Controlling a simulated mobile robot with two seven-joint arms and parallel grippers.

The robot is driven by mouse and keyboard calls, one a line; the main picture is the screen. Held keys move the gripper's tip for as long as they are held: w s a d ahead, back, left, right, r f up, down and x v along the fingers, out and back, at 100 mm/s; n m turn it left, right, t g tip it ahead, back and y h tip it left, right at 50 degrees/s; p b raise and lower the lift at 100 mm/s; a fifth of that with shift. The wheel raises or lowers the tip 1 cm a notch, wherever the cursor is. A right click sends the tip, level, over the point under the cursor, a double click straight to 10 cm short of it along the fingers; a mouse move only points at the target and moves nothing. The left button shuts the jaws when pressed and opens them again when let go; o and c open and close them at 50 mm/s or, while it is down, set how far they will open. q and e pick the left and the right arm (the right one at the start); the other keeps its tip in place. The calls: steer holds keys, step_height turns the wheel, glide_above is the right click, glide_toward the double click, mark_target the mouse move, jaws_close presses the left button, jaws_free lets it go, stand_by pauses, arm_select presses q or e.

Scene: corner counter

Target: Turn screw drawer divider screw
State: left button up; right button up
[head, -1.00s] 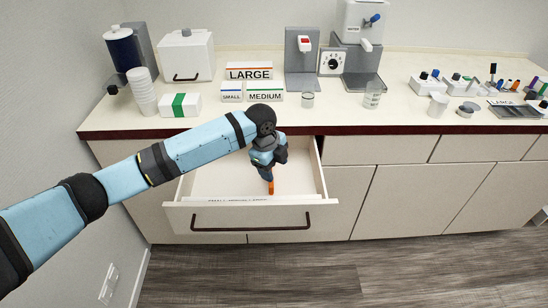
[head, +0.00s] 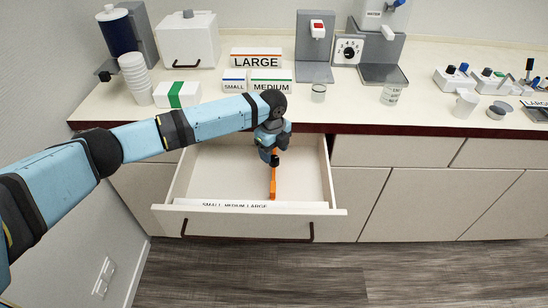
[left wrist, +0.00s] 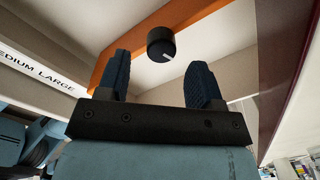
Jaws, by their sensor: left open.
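The drawer (head: 250,222) stands pulled open under the counter. A strip along its inner front reads SMALL MEDIUM LARGE (head: 235,205). An orange divider (head: 273,185) runs front to back inside it. In the left wrist view the divider (left wrist: 205,18) crosses the top, with a round black screw knob (left wrist: 161,44) beside it, bearing a white mark. My left gripper (head: 271,158) reaches down into the drawer above the divider. In the left wrist view its two dark fingers (left wrist: 161,82) are spread, with the knob just beyond their tips and between them; the gripper is empty.
The counter edge (head: 400,130) lies right behind the drawer. The drawer's left part is empty.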

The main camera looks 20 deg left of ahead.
mark_target(274, 158)
arm_select(q)
steer(key=shift+w+f, duration=0.1)
steer(key=shift+f, duration=1.55)
steer(key=c, duration=0.9)
steer(key=shift+r, duration=0.1)
